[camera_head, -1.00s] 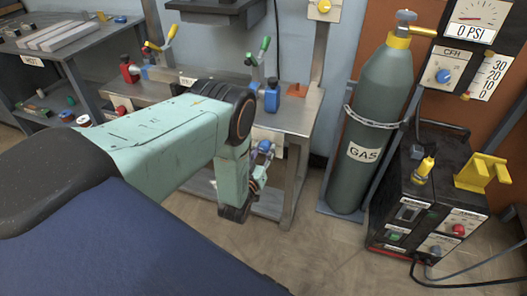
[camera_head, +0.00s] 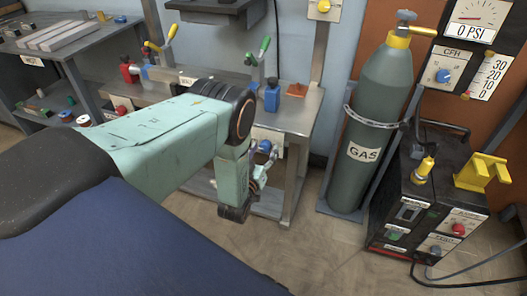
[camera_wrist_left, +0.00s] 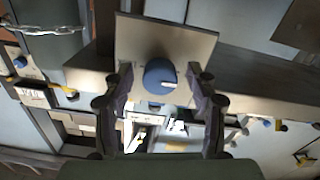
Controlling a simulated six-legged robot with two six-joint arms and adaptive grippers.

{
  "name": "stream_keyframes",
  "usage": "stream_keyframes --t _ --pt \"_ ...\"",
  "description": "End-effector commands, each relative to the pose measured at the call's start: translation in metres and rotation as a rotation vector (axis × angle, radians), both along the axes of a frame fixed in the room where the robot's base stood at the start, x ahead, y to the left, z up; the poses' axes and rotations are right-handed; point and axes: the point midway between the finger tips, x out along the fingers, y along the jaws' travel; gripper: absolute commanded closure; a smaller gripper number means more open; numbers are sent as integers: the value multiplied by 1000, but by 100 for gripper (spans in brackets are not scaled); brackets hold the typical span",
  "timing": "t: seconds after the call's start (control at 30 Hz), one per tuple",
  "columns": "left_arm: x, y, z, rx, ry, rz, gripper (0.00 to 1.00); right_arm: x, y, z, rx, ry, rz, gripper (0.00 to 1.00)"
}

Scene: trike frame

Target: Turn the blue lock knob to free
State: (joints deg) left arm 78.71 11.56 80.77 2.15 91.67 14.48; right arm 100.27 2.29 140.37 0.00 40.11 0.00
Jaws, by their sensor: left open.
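The blue lock knob (camera_wrist_left: 160,76), with a white pointer mark, sits on a pale metal plate (camera_wrist_left: 190,48) in the left wrist view. My left gripper (camera_wrist_left: 160,92) is open, with one finger on each side of the knob and visible gaps between fingers and knob. In the head view, the blue knob (camera_head: 265,146) shows on the front of the steel bench, with my left gripper (camera_head: 262,168) close to it and partly hidden behind my own arm. My right gripper is not in view.
The steel bench (camera_head: 300,112) carries a blue bottle (camera_head: 272,96) and an orange block (camera_head: 297,90). A green gas cylinder (camera_head: 375,110) stands to the right, beside a black welding unit (camera_head: 412,225). Open floor (camera_head: 310,245) lies in front.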

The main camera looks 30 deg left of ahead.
Motion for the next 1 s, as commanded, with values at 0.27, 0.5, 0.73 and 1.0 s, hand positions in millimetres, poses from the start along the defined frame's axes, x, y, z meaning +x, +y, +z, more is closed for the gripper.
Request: stream_keyframes --t 0.27,0.5,0.73,1.0 --pt "-7 -2 0 0 0 0 42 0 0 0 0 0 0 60" --pt "-50 -12 -1 -1 4 0 42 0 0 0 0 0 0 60" --pt "-93 -22 -1 0 3 -1 42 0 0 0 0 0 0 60" --pt "-115 -28 0 0 0 -1 42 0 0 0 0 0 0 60"
